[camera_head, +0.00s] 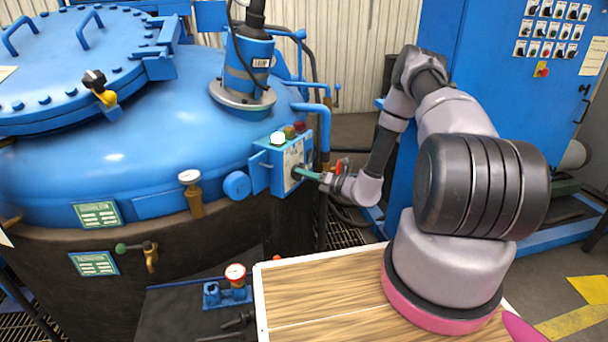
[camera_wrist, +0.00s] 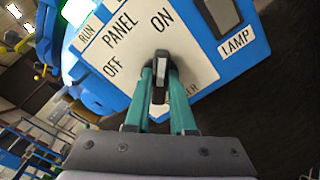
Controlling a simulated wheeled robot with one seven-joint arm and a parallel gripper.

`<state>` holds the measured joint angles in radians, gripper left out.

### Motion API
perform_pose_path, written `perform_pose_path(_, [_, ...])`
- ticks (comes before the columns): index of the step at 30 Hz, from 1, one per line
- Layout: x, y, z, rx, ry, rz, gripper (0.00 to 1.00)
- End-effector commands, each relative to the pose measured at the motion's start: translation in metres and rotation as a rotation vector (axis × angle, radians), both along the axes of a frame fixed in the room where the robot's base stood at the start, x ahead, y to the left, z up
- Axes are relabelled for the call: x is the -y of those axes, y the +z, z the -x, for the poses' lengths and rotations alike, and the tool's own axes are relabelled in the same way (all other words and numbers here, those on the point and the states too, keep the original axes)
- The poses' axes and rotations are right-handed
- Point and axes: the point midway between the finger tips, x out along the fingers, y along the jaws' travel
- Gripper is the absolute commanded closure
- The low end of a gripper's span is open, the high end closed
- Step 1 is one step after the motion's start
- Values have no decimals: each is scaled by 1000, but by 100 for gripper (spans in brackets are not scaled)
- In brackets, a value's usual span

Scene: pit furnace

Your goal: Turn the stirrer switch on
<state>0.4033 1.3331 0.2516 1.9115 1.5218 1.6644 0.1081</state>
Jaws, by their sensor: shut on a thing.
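The stirrer switch (camera_wrist: 161,71) is a dark knob with a pale mark on the white panel plate (camera_wrist: 116,42). My gripper (camera_wrist: 161,80), with its green fingers, is shut on this knob; it also shows in the head view (camera_head: 306,173). In the wrist view OFF is printed to the knob's left and ON above it. The knob stands about upright in that picture, its upper end towards ON. The fingers hide its sides and part of the lower label, of which only "ER" reads. In the head view the blue switch box (camera_head: 262,174) sits on the tank's side.
The blue tank (camera_head: 130,130) fills the left. A gauge (camera_head: 235,274) stands low in front, beside a wooden tabletop (camera_head: 320,300). A blue control cabinet (camera_head: 480,90) stands at the right. Yellow-marked floor lies lower right.

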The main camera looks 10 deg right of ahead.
Motion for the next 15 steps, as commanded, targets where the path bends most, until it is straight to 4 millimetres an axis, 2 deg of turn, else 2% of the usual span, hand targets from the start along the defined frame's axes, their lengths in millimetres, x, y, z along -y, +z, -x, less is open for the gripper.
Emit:
perform_pose_path(3, [1,-1,0,-3,-2,0,100])
perform_pose_path(4, [1,-1,0,-3,-2,0,70])
perform_pose_path(6, [1,-1,0,-2,-2,1,48])
perform_pose_path(15, [1,0,0,0,-1,1,48])
